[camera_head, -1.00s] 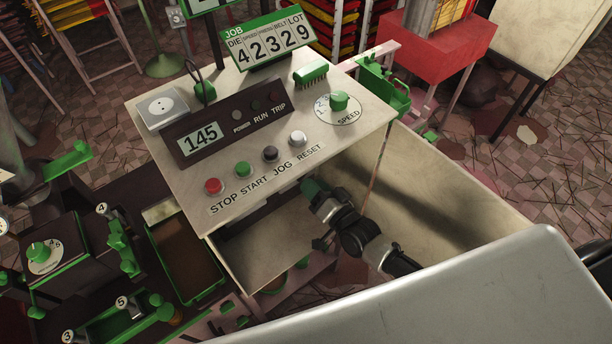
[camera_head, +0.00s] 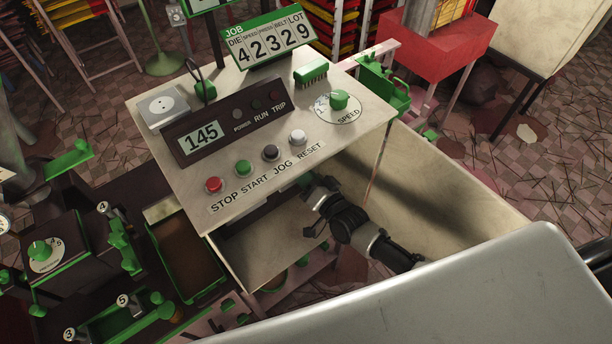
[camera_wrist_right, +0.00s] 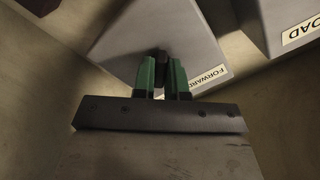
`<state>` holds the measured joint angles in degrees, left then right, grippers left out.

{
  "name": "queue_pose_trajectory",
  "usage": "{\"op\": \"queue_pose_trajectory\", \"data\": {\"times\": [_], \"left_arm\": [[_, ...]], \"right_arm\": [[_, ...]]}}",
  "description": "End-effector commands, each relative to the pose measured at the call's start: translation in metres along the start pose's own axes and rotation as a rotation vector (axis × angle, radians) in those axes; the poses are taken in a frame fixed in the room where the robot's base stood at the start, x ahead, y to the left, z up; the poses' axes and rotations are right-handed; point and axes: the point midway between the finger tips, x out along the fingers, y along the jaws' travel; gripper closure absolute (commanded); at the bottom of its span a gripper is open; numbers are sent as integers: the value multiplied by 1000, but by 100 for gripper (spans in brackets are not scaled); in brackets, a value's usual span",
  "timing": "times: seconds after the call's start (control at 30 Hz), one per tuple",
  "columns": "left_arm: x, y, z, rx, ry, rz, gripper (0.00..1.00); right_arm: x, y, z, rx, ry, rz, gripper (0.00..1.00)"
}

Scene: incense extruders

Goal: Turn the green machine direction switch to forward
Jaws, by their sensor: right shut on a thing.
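The direction switch shows in the right wrist view as a small dark knob (camera_wrist_right: 162,55) on a grey box face (camera_wrist_right: 120,45). A FORWARD label (camera_wrist_right: 208,78) is beside it, to the right. My right gripper (camera_wrist_right: 161,72) has its green fingers on both sides of the knob and is shut on it. The knob's exact pointing direction is hard to tell. In the head view my right gripper (camera_head: 307,183) reaches in below the front edge of the control console (camera_head: 350,135), which hides the switch. My left gripper is not in view.
The console top carries a red STOP button (camera_head: 213,184), a green START button (camera_head: 243,168), a SPEED knob (camera_head: 340,100), a brush (camera_head: 311,73) and a display reading 145 (camera_head: 199,138). Another grey box with a label ending in OAD (camera_wrist_right: 302,32) stands close right in the wrist view.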

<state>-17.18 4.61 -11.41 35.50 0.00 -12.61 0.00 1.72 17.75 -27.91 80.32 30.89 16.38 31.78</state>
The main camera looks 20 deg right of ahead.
Motion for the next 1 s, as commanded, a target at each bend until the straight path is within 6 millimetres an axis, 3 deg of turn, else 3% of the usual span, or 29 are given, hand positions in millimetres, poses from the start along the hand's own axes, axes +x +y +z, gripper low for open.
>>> {"op": "queue_pose_trajectory", "data": {"times": [0.37, 1.0], "left_arm": [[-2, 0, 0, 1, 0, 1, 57], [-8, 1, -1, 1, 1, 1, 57]], "right_arm": [[0, 0, 0, -105, 1, 1, 100], [0, 0, 0, -679, 0, 1, 100]]}}
